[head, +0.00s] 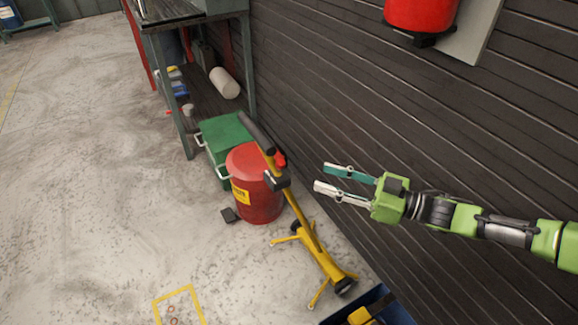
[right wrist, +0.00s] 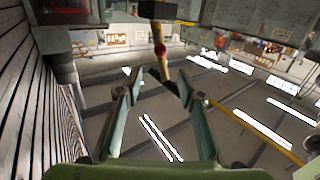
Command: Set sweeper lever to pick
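The sweeper (head: 312,240) is a yellow pole on splayed yellow feet, standing tilted near the dark slatted wall. It has a black grip (head: 256,131) at its upper end, a red lever (head: 280,158) just below, and a black block (head: 277,181) further down. My right gripper (head: 321,178) is open and empty, to the right of the lever and apart from it. In the right wrist view, the red lever (right wrist: 160,49) shows beyond the open fingers, between them. The lever's exact setting is too small to read. My left gripper is not in view.
A red drum (head: 254,190) stands right behind the pole, next to a green box (head: 222,138). A workbench (head: 180,18) is further back along the wall. A blue bin (head: 385,308) lies at the bottom. A red container (head: 422,14) hangs on the wall above. Floor at left is clear.

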